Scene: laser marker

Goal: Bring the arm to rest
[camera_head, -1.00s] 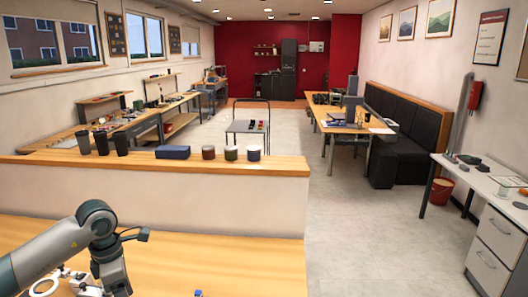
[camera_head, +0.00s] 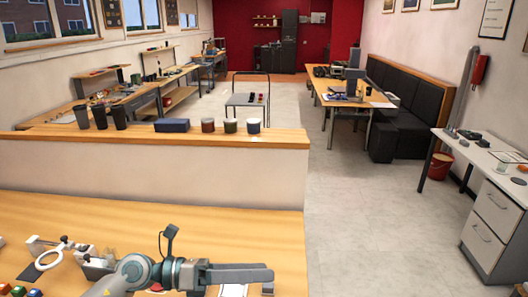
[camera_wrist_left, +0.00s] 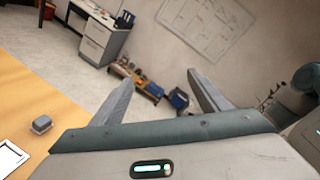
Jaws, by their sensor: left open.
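My left gripper (camera_head: 270,273) is at the bottom of the head view, above the near wooden bench (camera_head: 180,218), with its fingers pointing right. In the left wrist view the same gripper (camera_wrist_left: 160,80) shows two grey fingers spread apart, with nothing between them. The floor and far furniture show beyond the fingers. The bench top (camera_wrist_left: 62,88) lies to the left of the fingers in that view. My right gripper is not in view.
On the bench stand a white ring-shaped stand (camera_head: 48,256) and several small coloured blocks (camera_head: 18,291). A white-edged sheet (camera_head: 232,291) lies below the gripper. A low wall (camera_head: 150,175) carries dark cups (camera_head: 120,117). The bench's back middle is clear.

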